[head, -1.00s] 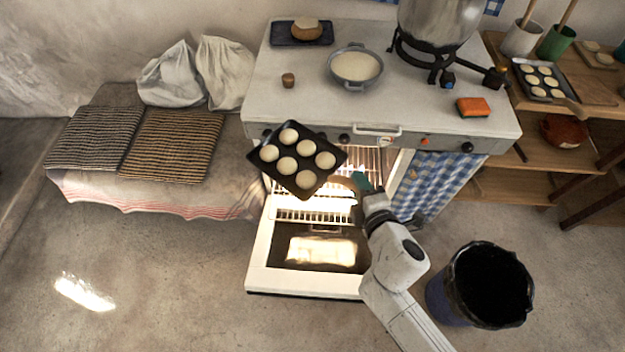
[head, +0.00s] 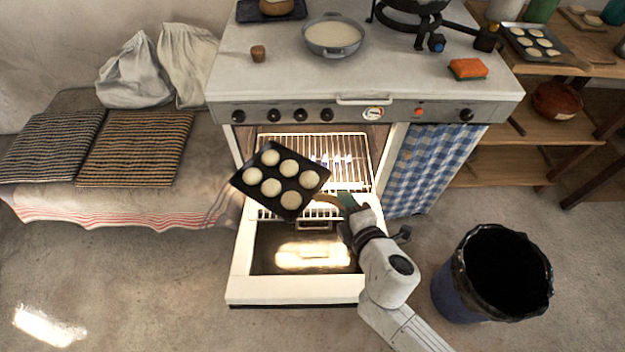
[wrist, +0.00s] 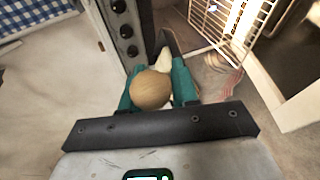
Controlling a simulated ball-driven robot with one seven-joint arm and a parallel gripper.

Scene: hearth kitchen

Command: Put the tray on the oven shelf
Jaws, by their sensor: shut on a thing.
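The dark tray (head: 295,199) carries several pale round buns in rows. In the head view it appears in front of the oven opening, above the open door, turned at an angle. My gripper (head: 345,206) is at its lower right corner, shut on the tray's tan handle. In the wrist view, the handle's rounded end (wrist: 152,89) sits between my green fingers (wrist: 158,82). The wire oven shelf (head: 352,152) is inside the lit oven, behind the tray, which covers part of its left side. The shelf's wires also show in the wrist view (wrist: 215,18).
The oven door (head: 240,280) hangs open below the tray. The knob panel (head: 345,114) runs above the opening. A blue checked curtain (head: 430,170) is right of the oven, and a bin (head: 462,290) stands on the floor at right. A padded bench (head: 200,195) is at left.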

